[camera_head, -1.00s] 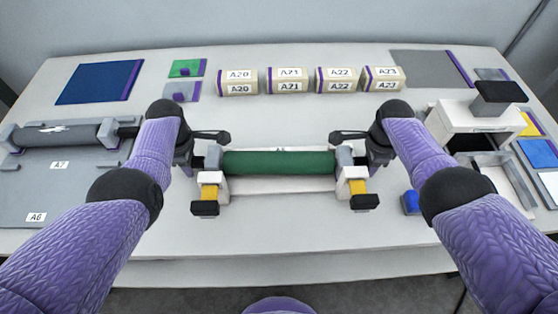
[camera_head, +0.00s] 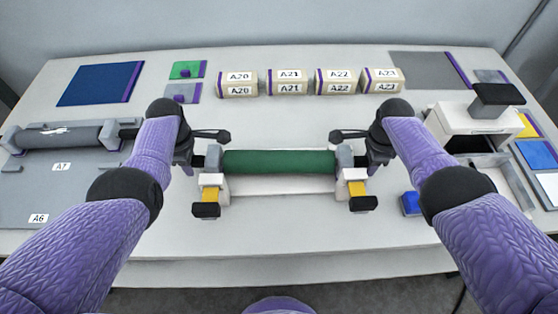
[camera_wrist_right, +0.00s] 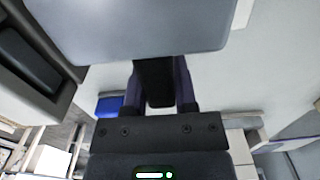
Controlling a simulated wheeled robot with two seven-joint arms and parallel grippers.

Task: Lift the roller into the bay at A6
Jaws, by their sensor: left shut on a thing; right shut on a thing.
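The green roller (camera_head: 279,162) lies level across the middle of the table, over a white stand (camera_head: 280,187) with yellow and black clamps at each end. My left gripper (camera_head: 197,161) is shut on the roller's left end. My right gripper (camera_head: 361,160) is shut on its right end, and the wrist view shows the purple fingers around a dark shaft (camera_wrist_right: 154,82) below a grey end block (camera_wrist_right: 140,25). The A6 label (camera_head: 38,218) is on the front of the grey board (camera_head: 80,200) at the left. My left arm covers part of that board.
A dark grey roller (camera_head: 58,138) sits in supports behind the A7 label (camera_head: 61,167). Several labelled boxes (camera_head: 288,82) stand at the back. A white press-like unit (camera_head: 470,130) and a blue block (camera_head: 411,203) are on the right. The table front is clear.

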